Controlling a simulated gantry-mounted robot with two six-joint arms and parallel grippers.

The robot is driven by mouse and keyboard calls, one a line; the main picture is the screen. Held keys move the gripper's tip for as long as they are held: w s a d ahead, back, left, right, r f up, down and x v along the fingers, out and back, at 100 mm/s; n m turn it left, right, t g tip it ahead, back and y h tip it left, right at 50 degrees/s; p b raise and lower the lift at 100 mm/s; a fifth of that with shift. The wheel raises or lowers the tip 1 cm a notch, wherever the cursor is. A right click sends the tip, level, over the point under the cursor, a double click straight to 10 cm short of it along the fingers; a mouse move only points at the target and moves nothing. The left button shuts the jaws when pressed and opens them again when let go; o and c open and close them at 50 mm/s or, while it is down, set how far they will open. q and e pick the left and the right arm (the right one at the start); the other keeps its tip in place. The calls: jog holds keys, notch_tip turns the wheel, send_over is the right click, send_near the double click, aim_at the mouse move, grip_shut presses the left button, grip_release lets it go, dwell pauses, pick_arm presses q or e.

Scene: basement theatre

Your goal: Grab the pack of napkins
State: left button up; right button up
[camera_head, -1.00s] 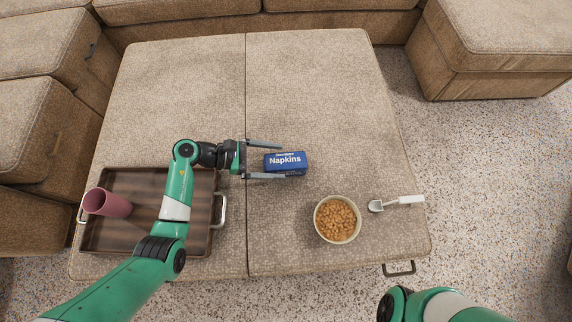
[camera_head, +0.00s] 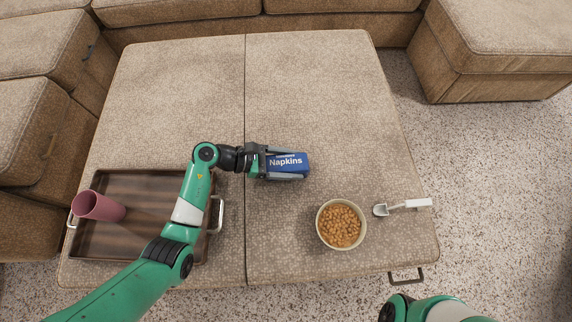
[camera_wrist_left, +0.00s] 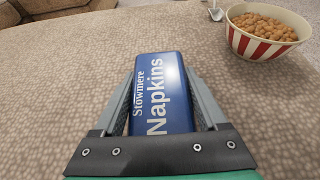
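The pack of napkins (camera_head: 289,161) is a blue box with white lettering, lying on the tan ottoman table right of the centre seam. My left gripper (camera_head: 287,164) reaches it from the left, with one finger along each long side. In the left wrist view the pack (camera_wrist_left: 160,95) sits lengthwise between the fingers (camera_wrist_left: 162,85), which lie close against its sides toward the tips. The gripper looks shut on the pack, which still appears to be at table level. My right gripper is out of view; only part of my right arm shows at the bottom.
A striped bowl of chickpea-like food (camera_head: 341,225) stands right of and nearer than the pack, with a small scoop (camera_head: 402,207) beside it. A dark wooden tray (camera_head: 140,243) with a pink cup (camera_head: 98,206) is at left. The far table half is clear.

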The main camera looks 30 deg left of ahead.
aim_at(292, 162)
pick_arm(q)
jog(key=c, duration=0.5)
jog(key=shift+c, duration=0.2)
jog(key=shift+r+p, duration=0.5)
jog(key=shift+r, duration=0.1)
notch_tip(292, 162, up, 3)
jog(key=p, duration=0.2)
jog(key=shift+p, duration=0.35)
jog(key=s+d+r+p, duration=0.8)
jog(key=s+d+p, duration=0.1)
jog(key=s, duration=0.1)
jog(key=shift+s+d+r, duration=0.2)
jog(key=shift+d+r, duration=0.05)
jog(key=shift+r, duration=0.15)
